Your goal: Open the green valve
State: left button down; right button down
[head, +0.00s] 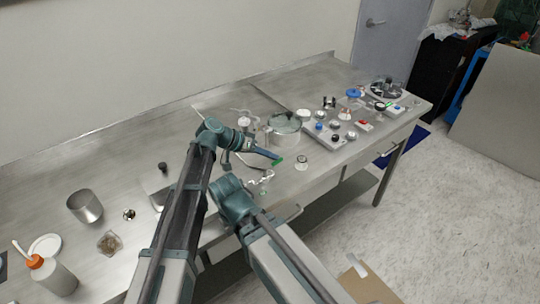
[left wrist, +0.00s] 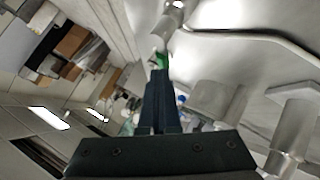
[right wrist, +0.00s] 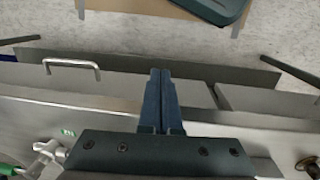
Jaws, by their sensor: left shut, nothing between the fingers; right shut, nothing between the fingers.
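The green valve (head: 278,161) is a small green handle on metal pipework on the steel table, near the large round metal vessel (head: 284,130). My left gripper (head: 272,155) is shut and empty, with its tips close beside the valve. In the left wrist view, the green handle (left wrist: 159,61) shows just past the shut fingertips (left wrist: 158,74); I cannot tell whether they touch it. My right gripper (right wrist: 160,74) is shut and empty above the table's front edge. A green part (right wrist: 8,169) shows at the lower left of the right wrist view.
White-metal fittings (head: 263,178) stand near the front edge. Flanges and coloured parts (head: 340,125) crowd the table's right end. A metal cup (head: 85,205) and an orange-capped bottle (head: 52,275) stand at left. A drawer handle (right wrist: 71,64) juts out in front.

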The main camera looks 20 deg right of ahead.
pick_arm(q)
jog(key=shift+a, duration=0.1)
jog(key=shift+w+a, duration=0.1)
jog(key=shift+a, duration=0.6)
